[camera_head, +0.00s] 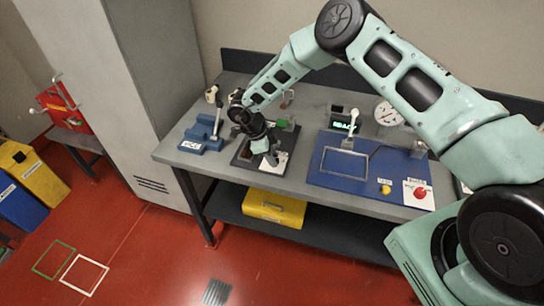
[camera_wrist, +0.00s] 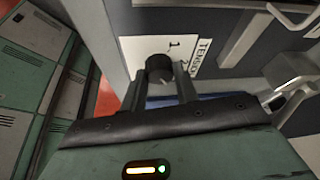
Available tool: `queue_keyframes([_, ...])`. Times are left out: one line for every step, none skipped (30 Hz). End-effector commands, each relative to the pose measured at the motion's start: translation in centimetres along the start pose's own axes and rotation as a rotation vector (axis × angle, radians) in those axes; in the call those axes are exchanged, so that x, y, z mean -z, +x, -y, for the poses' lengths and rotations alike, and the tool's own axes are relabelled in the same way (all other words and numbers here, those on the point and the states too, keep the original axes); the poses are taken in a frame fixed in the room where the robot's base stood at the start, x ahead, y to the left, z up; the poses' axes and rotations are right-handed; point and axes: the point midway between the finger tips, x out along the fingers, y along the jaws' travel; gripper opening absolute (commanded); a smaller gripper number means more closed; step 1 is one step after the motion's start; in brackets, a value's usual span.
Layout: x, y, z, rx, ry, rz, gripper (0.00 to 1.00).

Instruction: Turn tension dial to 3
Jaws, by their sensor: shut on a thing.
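The tension dial is a dark round knob (camera_wrist: 159,67) on a white label plate (camera_wrist: 132,50). The plate bears part of the word "TENSION" and a few digits, only partly readable. My gripper (camera_wrist: 160,78) has one finger on each side of the knob and is shut on it. I cannot tell which number the dial points to. In the head view my gripper (camera_head: 269,158) reaches down to the white plate (camera_head: 280,165) at the front of a dark board, and it hides the knob.
The dark board (camera_head: 241,157) lies on the grey workbench (camera_head: 172,151). A blue fixture with a lever (camera_head: 200,139) stands to its left. A blue board (camera_head: 330,180) with a frame, a display (camera_head: 345,122) and a red button (camera_head: 420,193) lies to its right.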

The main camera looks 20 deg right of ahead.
Motion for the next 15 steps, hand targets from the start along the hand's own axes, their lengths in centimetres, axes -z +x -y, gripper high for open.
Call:
queue_keyframes([0.01,0.08,-0.03,-0.002,0.001,-0.001,0.07])
queue_keyframes([0.01,0.08,-0.03,-0.002,0.002,-0.001,0.07])
queue_keyframes([0.01,0.08,-0.03,-0.002,0.002,-0.001,0.07])
queue_keyframes([0.01,0.08,-0.03,-0.002,0.001,-0.001,0.07])
queue_keyframes([0.01,0.08,-0.03,-0.001,0.001,-0.001,0.07])
queue_keyframes([0.01,0.08,-0.03,-0.001,0.001,-0.001,0.07])
queue_keyframes([0.01,0.08,-0.03,-0.001,0.001,-0.001,0.07])
queue_keyframes([0.01,0.09,-0.03,-0.001,0.001,-0.001,0.07])
queue_keyframes([0.01,0.08,-0.03,-0.001,0.001,-0.001,0.07])
queue_keyframes([0.01,0.09,-0.03,-0.001,0.001,-0.001,0.38])
queue_keyframes([0.01,0.09,-0.03,-0.001,0.001,-0.001,0.47])
queue_keyframes([0.01,0.08,-0.02,-0.001,0.001,-0.001,0.52])
queue_keyframes([0.01,0.08,-0.02,-0.001,0.000,0.000,0.52])
queue_keyframes([0.01,0.07,-0.02,-0.001,0.000,0.000,0.52])
queue_keyframes([0.01,0.06,-0.02,-0.001,0.000,0.000,0.52])
